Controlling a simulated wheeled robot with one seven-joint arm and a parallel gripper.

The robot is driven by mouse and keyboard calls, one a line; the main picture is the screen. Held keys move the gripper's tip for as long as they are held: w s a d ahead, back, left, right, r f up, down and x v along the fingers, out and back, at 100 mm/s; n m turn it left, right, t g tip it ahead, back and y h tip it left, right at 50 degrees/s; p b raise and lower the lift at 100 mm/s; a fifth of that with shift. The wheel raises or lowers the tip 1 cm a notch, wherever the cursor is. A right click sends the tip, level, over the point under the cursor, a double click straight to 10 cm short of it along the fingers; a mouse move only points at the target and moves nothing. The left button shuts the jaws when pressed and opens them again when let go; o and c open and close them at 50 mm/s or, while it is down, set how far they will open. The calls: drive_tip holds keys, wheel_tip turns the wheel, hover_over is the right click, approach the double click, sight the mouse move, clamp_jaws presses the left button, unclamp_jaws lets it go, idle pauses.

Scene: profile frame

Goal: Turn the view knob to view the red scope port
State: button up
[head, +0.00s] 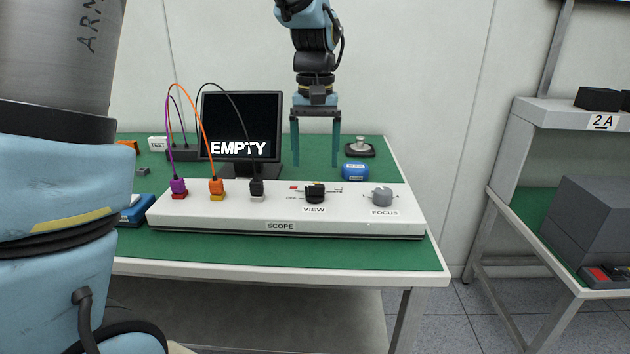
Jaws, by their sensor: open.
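The black view knob (315,193) sits on the white scope panel (330,227), above a VIEW label. Small marks lie around it, one of them red, at its upper left. The red scope port (180,196) is at the panel's left end, with a purple plug (178,186) in it. The monitor (240,112) behind the panel reads EMPTY. My gripper (315,164) points down with its two teal fingers apart and nothing between them. It appears above and behind the view knob, not touching it.
An orange plug (216,187) and a black plug (257,187) stand in the other ports, with cables arching behind. A grey focus knob (382,196) is right of the view knob. A blue block (356,172) and a dark weighing device (360,149) sit behind the panel.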

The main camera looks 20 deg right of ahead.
sight(315, 185)
wheel_tip(315, 185, down, 6)
drive_tip(key=shift+f, duration=0.1)
idle(0.4)
clamp_jaws()
idle(0.5)
